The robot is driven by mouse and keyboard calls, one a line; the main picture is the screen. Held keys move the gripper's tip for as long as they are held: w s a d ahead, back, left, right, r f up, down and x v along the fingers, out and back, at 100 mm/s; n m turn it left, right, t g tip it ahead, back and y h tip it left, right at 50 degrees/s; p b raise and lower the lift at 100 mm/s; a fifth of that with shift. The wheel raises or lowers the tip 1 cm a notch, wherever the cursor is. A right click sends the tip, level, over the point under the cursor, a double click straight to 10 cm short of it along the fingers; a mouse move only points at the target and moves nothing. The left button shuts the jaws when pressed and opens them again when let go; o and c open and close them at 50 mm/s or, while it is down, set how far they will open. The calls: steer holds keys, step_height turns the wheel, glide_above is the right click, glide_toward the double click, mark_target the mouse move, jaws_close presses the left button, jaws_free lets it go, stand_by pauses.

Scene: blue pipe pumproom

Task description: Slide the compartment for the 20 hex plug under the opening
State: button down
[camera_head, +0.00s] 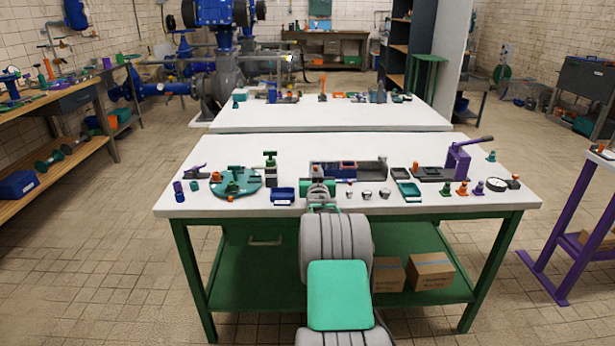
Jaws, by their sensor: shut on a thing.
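A long dark grey box (376,175) lies near the middle of the front white table. A blue insert (333,166) with a reddish-brown patch shows in its left and middle part, and this seems to be the sliding compartment piece. My gripper (318,174) is at the left front of the box, shut on what seems to be this slider. The fingertips and the held part are small and mostly hidden by my wrist. The opening, the 20 hex plug and any labels cannot be made out.
Small round knobs (367,193), a blue tray (283,195) and a teal tray (410,191) lie near the box. A teal turntable (238,183) stands left. A purple lever press (458,160) stands right. The white tabletop (290,147) behind is clear.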

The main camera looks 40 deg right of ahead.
steer(key=shift+w+a, duration=0.1)
steer(key=shift+a, duration=0.05)
steer(key=c, duration=1.4)
jaws_free()
steer(key=shift+w, duration=0.1)
steer(key=shift+c, duration=0.2)
steer(key=shift+s+a, duration=0.15)
steer(key=shift+s, duration=0.2)
steer(key=v, duration=0.7)
steer(key=shift+a, duration=0.1)
steer(key=shift+r, duration=0.1)
